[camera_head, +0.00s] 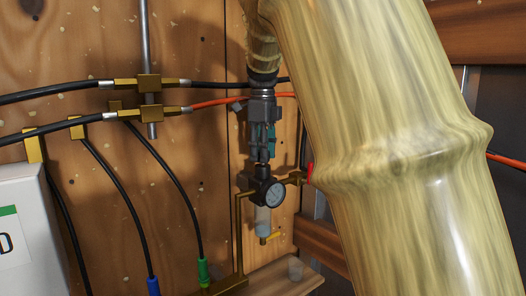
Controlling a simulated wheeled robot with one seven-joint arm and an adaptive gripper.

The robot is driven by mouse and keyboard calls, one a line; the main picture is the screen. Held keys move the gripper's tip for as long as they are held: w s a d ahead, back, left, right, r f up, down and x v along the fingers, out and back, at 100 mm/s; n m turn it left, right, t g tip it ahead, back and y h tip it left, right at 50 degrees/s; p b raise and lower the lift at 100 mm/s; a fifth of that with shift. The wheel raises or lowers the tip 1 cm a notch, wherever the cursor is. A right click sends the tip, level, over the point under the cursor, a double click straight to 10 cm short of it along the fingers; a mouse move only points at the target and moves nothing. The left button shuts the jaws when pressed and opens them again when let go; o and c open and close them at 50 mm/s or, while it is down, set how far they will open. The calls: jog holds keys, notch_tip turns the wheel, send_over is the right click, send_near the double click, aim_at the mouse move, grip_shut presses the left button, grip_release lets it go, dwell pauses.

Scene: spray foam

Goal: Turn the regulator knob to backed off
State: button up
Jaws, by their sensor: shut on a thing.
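The regulator (258,188) is a small dark body with a round pale-faced gauge (274,194) on its front and a clear bowl (262,219) beneath. Its knob (262,171) is on top, small and dark, mostly covered by my fingers. My gripper (262,158) points straight down from above, its grey-green fingers shut on the knob. The knob's turned angle and the gauge reading are too small to tell.
A brass pipe (239,235) runs beside the regulator, and a red-ended fitting (309,174) is at its right. Black hoses (60,93) and brass fittings (149,84) cross the wooden wall at left. A white box (28,235) is at lower left. A wooden ledge (262,284) lies below.

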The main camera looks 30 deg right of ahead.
jog(key=n, duration=1.1)
jog(key=shift+f+n, duration=0.1)
jog(key=shift+n, duration=0.2)
jog(key=n, duration=1.1)
jog(key=shift+s+f, duration=0.1)
jog(key=shift+n, duration=0.5)
jog(key=o, duration=1)
jog(key=shift+o, duration=0.2)
jog(key=shift+d, duration=0.1)
jog(key=shift+r, duration=0.2)
